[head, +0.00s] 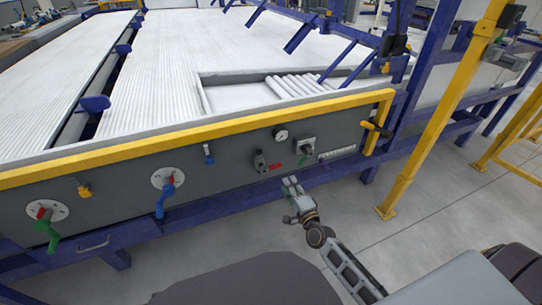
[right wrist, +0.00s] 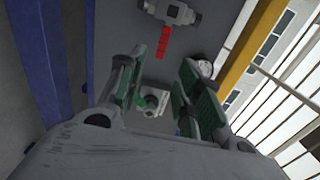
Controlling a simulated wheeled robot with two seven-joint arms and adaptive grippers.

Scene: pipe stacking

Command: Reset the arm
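My right gripper (head: 292,182) is in front of the lower edge of the grey control panel (head: 225,165), below its knobs. In the right wrist view its two green-padded fingers (right wrist: 164,72) stand apart with nothing held between them. A light grey box with a green part (right wrist: 152,102) shows beyond and between the fingers, apart from them as far as I can tell. It appears in the head view as the switch box with a green knob (head: 305,147). My left gripper is out of view.
The panel also carries a round gauge (head: 281,134), a dark knob (head: 260,162), a blue valve handle (head: 163,200) and a green one (head: 46,235). Several white pipes (head: 300,84) lie in the tray behind. A yellow post (head: 440,120) stands right; floor between is clear.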

